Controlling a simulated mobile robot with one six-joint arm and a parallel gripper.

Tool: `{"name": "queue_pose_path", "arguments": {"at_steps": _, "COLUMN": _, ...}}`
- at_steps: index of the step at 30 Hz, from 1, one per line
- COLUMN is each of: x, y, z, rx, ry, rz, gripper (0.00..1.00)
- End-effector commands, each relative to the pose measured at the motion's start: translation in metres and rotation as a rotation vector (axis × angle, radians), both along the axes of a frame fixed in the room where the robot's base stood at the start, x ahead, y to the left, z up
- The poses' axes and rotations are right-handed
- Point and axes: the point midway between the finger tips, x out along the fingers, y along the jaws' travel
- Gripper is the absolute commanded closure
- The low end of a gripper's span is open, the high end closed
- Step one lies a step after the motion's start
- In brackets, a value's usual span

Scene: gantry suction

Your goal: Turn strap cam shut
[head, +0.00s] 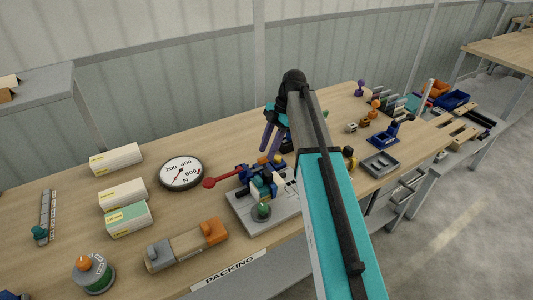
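My gripper (270,150) hangs over the back middle of the workbench. Its two purple fingers point down and look apart, with nothing seen between them. My arm crosses the view in front of it and hides part of it. I cannot tell for certain which part is the strap cam. A tan block with a grey end and an orange end (187,244) lies at the front edge. A grey plate (238,210) carries a cluster of blue, teal and yellow parts and a green knob (261,211). A red lever (222,179) reaches left from the cluster.
A round dial (182,173) lies left of the lever. White boxes (116,159) and a green-sided box (128,219) stand further left. A drum with an orange knob (94,273) is at the front left. A grey tray (381,164) and blue fixture (384,134) are right of my arm.

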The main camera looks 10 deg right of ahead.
Motion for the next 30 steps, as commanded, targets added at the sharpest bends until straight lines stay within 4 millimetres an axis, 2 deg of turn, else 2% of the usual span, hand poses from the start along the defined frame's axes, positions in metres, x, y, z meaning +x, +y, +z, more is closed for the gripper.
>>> {"name": "queue_pose_path", "arguments": {"at_steps": 21, "x": 0.011, "y": -0.033, "z": 0.087, "rx": 0.0, "ry": 0.0, "rz": 0.0, "gripper": 0.67}}
{"name": "queue_pose_path", "arguments": {"at_steps": 30, "x": 0.013, "y": -0.04, "z": 0.102, "rx": 0.0, "ry": 0.0, "rz": 0.0, "gripper": 0.67}}
